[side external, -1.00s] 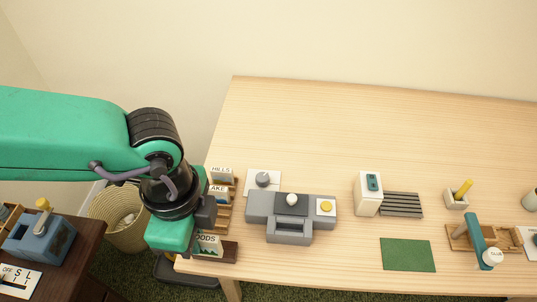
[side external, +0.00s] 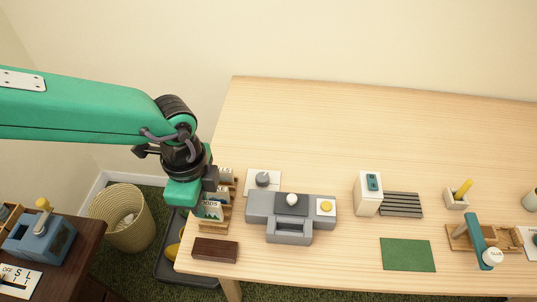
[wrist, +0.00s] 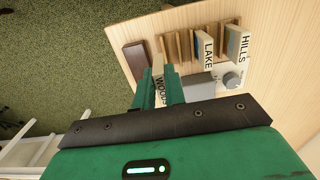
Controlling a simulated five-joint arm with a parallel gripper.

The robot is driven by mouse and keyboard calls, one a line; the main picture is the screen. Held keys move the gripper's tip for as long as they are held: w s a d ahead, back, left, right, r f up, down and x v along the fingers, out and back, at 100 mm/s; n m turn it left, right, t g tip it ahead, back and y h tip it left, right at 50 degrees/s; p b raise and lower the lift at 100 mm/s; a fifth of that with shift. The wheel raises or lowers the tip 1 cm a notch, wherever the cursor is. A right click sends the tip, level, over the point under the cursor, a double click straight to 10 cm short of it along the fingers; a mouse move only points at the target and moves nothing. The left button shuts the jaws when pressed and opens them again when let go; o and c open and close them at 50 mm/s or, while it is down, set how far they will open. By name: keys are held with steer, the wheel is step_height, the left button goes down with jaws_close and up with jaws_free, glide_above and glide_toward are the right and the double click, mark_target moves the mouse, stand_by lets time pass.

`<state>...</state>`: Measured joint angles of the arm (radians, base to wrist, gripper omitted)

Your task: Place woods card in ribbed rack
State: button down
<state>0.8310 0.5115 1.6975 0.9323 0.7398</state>
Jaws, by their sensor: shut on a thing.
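The woods card (side external: 210,209) is held in my gripper (side external: 209,196), which is shut on it. Its lettering also shows between the fingers in the wrist view (wrist: 159,84). The wooden ribbed rack (wrist: 169,47) stands at the table's left edge, with several parallel slats. The lake card (wrist: 207,47) and the hills card (wrist: 237,42) stand at its far end. In the side view the card is over or in front of the rack (side external: 218,229), and my gripper hides part of it. I cannot tell whether card and rack touch.
A dark brown block (side external: 215,250) lies empty at the front left. A grey machine (side external: 291,216) with a knob stands right of the rack. Further right are a white box (side external: 368,194), a dark slatted piece (side external: 401,204) and a green mat (side external: 408,254). The table's back is clear.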

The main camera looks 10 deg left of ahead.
steer(key=shift+w+a+f, duration=0.1)
steer(key=shift+w+f, duration=0.25)
steer(key=shift+f, duration=0.55)
steer(key=shift+w+a+f, duration=0.1)
steer(key=shift+w+f, duration=0.2)
steer(key=shift+f, duration=0.55)
steer(key=shift+w+a+f, duration=0.1)
steer(key=shift+w+f, duration=0.25)
steer(key=shift+f, duration=0.55)
steer(key=shift+f, duration=0.15)
steer(key=c, duration=1.5)
jaws_free()
steer(key=shift+d, duration=0.1)
steer(key=shift+o, duration=0.2)
step_height(320, 180, up, 12)
steer(key=shift+r, duration=0.2)
